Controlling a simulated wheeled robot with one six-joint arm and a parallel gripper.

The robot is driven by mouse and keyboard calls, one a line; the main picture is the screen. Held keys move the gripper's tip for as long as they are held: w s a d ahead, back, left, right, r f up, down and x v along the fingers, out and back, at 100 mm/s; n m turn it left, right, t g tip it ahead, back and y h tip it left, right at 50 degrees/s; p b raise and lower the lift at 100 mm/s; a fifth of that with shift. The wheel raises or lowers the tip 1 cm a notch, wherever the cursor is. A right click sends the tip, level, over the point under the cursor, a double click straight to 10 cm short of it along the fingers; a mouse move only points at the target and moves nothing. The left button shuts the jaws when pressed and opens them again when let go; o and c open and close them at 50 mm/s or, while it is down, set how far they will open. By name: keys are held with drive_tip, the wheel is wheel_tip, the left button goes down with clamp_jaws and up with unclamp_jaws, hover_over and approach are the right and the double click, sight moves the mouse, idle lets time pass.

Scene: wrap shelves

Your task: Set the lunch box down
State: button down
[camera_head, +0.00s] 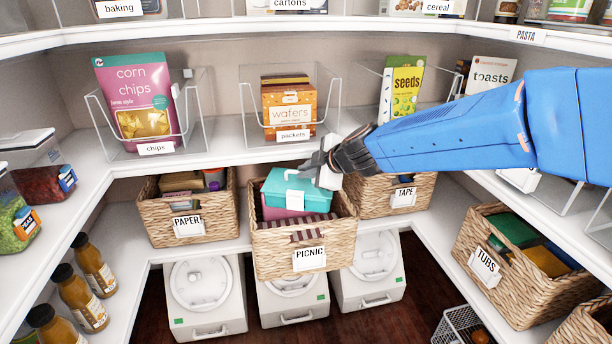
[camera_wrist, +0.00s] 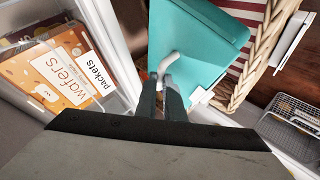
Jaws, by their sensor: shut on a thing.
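The lunch box (camera_head: 290,191) is a turquoise box with a white handle, in or just above the PICNIC basket (camera_head: 335,240) on the lower shelf. It also shows in the wrist view (camera_wrist: 200,45), seen from close above. My gripper (camera_head: 326,168) reaches in from the right and is shut on the lunch box's white handle; in the wrist view the fingertips (camera_wrist: 168,85) meet at that handle. A red-and-white striped cloth (camera_head: 300,222) lies in the basket below the box. The underside of the lunch box is hidden, so I cannot tell whether it rests on anything.
A PAPER basket (camera_head: 155,226) stands left and a TAPE basket (camera_head: 425,190) right of the PICNIC basket. The wafers bin (camera_head: 255,112) is on the shelf just above. A TUBS basket (camera_head: 480,225) is at the right. White lidded bins (camera_head: 205,328) stand below.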

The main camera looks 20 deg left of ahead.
drive_tip(key=shift+f, duration=0.65)
drive_tip(key=shift+f, duration=0.55)
